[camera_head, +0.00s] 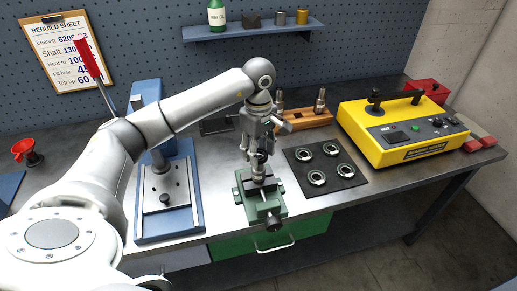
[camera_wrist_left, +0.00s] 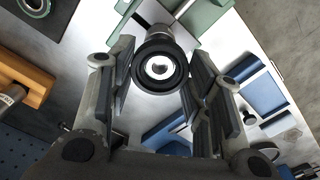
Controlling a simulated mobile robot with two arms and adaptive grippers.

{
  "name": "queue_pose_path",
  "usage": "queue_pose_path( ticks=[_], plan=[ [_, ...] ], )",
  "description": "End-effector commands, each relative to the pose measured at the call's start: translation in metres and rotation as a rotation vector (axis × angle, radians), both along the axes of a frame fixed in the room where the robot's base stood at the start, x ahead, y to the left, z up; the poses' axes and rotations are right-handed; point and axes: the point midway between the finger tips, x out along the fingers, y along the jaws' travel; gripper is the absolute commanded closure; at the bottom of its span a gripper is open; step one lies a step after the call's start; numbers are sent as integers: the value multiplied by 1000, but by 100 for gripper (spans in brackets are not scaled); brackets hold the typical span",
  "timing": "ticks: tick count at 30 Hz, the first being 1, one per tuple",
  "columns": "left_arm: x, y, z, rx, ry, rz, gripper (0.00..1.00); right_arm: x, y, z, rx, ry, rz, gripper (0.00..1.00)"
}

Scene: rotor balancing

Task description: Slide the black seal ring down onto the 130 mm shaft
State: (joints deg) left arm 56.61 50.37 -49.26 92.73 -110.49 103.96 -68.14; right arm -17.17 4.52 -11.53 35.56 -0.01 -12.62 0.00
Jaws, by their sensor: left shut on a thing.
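My left gripper (camera_head: 259,148) points down over the green vise (camera_head: 262,209) and is shut on the black seal ring. In the left wrist view the seal ring (camera_wrist_left: 160,84) sits between the two dark finger pads. The bright round end of a shaft (camera_wrist_left: 160,67) shows through its opening, so the ring lines up with or surrounds the shaft; how far down it sits cannot be told. The shaft stands in the vise, largely hidden by the gripper in the head view. My right gripper is not in view.
A blue press (camera_head: 170,225) stands left of the vise. To the right are a black mat (camera_head: 330,182) with several bearings, a wooden block (camera_head: 305,119) holding upright shafts, and a yellow heater (camera_head: 405,130). A red funnel (camera_head: 24,147) is far left.

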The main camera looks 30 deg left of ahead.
Motion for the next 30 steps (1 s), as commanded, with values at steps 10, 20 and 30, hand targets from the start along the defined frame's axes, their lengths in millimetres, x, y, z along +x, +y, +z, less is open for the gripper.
queue_pose_path(
  ticks=[10, 20, 30],
  plan=[
    [0, 0, -14, 0, 1, 1, 75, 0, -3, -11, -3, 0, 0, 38],
    [0, 0, -25, 0, 0, 1, 75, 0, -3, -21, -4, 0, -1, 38],
    [0, 0, -37, 0, 0, 1, 75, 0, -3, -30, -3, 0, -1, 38]
  ],
)
